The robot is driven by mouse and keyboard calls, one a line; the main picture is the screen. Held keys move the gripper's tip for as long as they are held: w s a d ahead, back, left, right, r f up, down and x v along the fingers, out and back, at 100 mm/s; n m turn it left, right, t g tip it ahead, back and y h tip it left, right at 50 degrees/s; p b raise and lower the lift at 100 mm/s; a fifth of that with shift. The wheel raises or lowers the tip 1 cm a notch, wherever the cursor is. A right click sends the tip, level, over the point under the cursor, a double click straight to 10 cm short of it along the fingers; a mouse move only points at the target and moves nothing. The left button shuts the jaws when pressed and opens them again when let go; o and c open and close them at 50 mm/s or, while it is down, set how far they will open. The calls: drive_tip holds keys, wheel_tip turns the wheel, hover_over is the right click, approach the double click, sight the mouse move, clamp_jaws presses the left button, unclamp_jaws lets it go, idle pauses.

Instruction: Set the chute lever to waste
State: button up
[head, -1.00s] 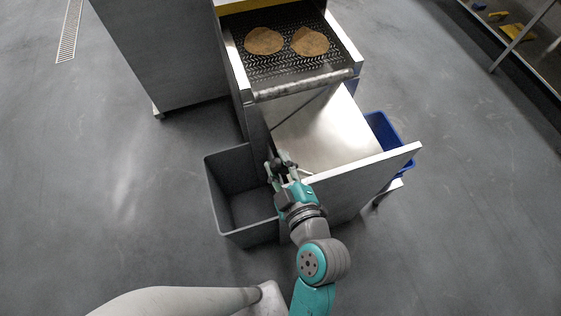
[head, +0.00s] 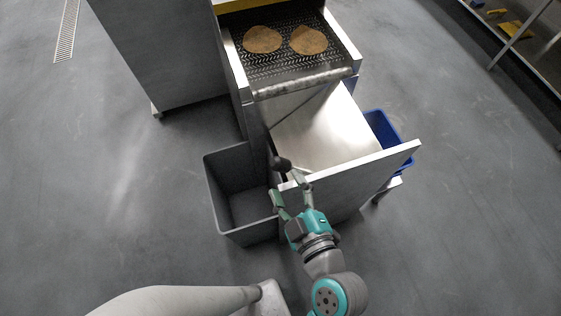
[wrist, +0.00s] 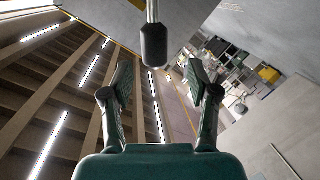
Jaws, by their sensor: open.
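The chute lever shows as a dark knob (head: 281,163) at the left side of the metal chute (head: 325,130), near the grey bin. In the wrist view its black knob (wrist: 154,47) hangs on a thin metal rod, ahead of my fingers and roughly centred between them. My gripper (head: 287,184) is open and empty, just on the near side of the knob. Its two spread fingers also show in the wrist view (wrist: 159,75), apart from the knob. No label for waste can be read.
A grey bin (head: 212,190) stands open on the floor left of the chute, and a blue bin (head: 404,160) on its right. Above is a mesh conveyor (head: 285,68) carrying two brown chips. The chute's raised front panel (head: 350,185) is close to my gripper.

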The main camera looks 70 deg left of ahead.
drive_tip(key=shift+s+d+r, duration=0.1)
drive_tip(key=shift+d+r, duration=0.05)
drive_tip(key=shift+d, duration=0.7)
drive_tip(key=shift+w+d+r, duration=0.1)
drive_tip(key=shift+d+r, duration=0.1)
drive_tip(key=shift+d, duration=0.7)
drive_tip(key=shift+s+d+r, duration=0.1)
drive_tip(key=shift+d+r, duration=0.05)
drive_tip(key=shift+d, duration=0.7)
